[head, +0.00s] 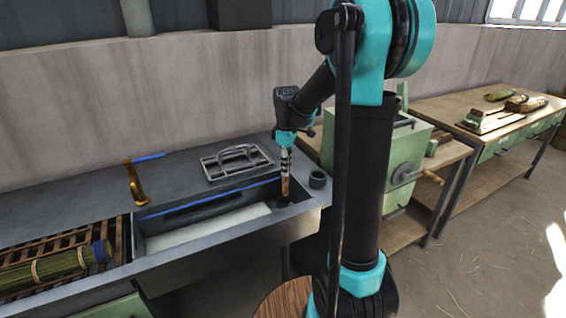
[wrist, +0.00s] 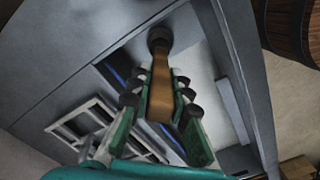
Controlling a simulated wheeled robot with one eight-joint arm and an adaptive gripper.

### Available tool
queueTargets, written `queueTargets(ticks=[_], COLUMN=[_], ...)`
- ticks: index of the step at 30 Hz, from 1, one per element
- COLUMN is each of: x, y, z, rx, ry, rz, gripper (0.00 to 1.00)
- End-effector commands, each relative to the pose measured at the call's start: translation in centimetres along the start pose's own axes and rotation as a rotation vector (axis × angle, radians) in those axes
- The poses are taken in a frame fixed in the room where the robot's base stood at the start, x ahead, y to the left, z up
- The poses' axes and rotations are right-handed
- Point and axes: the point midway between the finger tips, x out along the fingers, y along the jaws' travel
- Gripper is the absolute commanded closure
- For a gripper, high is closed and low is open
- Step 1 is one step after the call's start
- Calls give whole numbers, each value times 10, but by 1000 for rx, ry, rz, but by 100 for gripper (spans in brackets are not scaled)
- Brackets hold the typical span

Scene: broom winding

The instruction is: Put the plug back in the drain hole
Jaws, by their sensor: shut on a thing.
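The plug has a brown wooden handle (head: 285,188) and shows in the wrist view with its handle (wrist: 161,85) and a dark round end (wrist: 159,36). My gripper (head: 286,172) points down over the right end of the sink trough (head: 210,228). In the wrist view my gripper (wrist: 162,76) has its fingers on both sides of the handle, shut on it. The dark end points down towards the trough's bottom. I cannot make out the drain hole; the plug's end covers that spot, and I cannot tell whether it touches.
A metal rack with a handle (head: 236,162) lies on the counter behind the trough. A small dark cup (head: 317,180) stands to the right. A brass tap (head: 135,184) with a blue lever is at left. A slatted tray (head: 60,250) with a green bundle is further left.

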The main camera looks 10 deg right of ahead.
Motion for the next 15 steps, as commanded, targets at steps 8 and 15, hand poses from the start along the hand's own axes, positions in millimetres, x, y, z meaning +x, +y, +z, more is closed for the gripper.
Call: queueTargets(ticks=[8, 15], x=[27, 38], y=[0, 0], z=[0, 0], rx=[1, 1], ry=[0, 0], rz=[0, 0], gripper=[100, 100])
